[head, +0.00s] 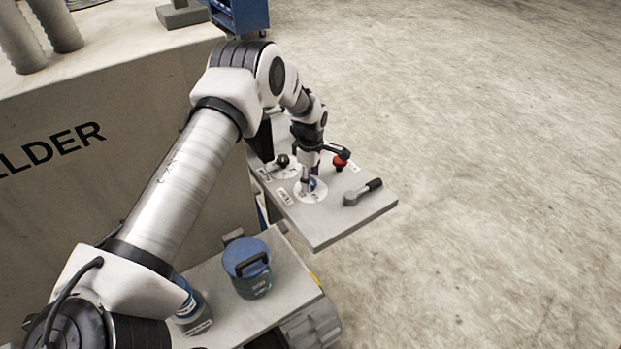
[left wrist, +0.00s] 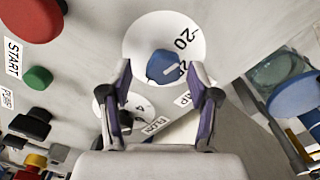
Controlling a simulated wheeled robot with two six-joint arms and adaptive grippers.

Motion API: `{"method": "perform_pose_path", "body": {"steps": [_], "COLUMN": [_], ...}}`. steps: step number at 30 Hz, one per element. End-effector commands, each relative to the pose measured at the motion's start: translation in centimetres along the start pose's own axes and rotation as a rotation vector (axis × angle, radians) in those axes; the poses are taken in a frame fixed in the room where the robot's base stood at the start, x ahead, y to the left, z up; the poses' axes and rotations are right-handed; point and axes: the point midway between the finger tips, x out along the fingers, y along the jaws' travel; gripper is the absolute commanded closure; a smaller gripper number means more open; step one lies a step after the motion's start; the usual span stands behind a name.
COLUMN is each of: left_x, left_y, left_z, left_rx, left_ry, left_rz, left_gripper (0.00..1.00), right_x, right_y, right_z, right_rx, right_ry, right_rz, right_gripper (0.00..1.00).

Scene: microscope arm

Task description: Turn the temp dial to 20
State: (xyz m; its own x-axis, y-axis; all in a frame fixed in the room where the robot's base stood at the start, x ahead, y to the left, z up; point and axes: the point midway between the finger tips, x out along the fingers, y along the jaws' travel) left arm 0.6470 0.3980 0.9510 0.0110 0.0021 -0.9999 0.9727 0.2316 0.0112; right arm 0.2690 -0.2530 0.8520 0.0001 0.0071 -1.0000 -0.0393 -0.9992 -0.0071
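The temp dial is a white disc (left wrist: 150,33) with a blue knob (left wrist: 163,66) that bears a light pointer line; a "20" marking shows at its upper right in the left wrist view. A partly covered label (left wrist: 184,98) sits below it. In the head view the disc (head: 311,196) lies on the grey panel, with the blue knob (head: 315,184) partly hidden by my gripper. My left gripper (head: 307,187) points down at the knob. In the left wrist view its fingers (left wrist: 162,72) are apart, one on each side of the knob, with visible gaps. My right gripper is not in view.
A second dial (left wrist: 124,108) labelled FLOW is beside the left finger. A blue-lidded container (head: 246,262) stands below. Open floor lies right.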

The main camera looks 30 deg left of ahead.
Motion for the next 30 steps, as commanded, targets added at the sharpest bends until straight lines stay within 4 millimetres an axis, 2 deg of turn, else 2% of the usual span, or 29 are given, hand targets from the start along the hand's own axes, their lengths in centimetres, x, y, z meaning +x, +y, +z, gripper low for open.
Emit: {"method": "perform_pose_path", "body": {"steps": [8, 11, 18, 22, 25, 30], "left_x": [-0.1, -1.5, -7.5, -10.2, -11.4, -11.9], "left_y": [-0.2, -0.2, -0.1, 0.0, 0.0, -0.1], "left_z": [0.0, 0.0, 0.0, 0.0, -0.1, -0.1], "left_rx": [0.001, 0.001, 0.000, 0.000, 0.001, 0.000], "left_ry": [0.000, 0.000, -0.001, -0.001, 0.000, 0.000], "left_rz": [-0.007, -0.006, -0.002, -0.002, -0.003, -0.005], "left_gripper": [0.39, 0.39, 0.39, 0.39, 0.39, 0.39], "right_x": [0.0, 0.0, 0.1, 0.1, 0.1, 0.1], "right_y": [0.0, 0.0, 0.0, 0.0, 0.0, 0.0], "right_z": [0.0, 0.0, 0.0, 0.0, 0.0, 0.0], "right_rx": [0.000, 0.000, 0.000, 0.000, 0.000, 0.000], "right_ry": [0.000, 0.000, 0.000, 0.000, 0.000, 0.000], "right_rz": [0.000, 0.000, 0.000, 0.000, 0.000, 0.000], "right_gripper": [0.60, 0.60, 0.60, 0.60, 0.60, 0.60]}}
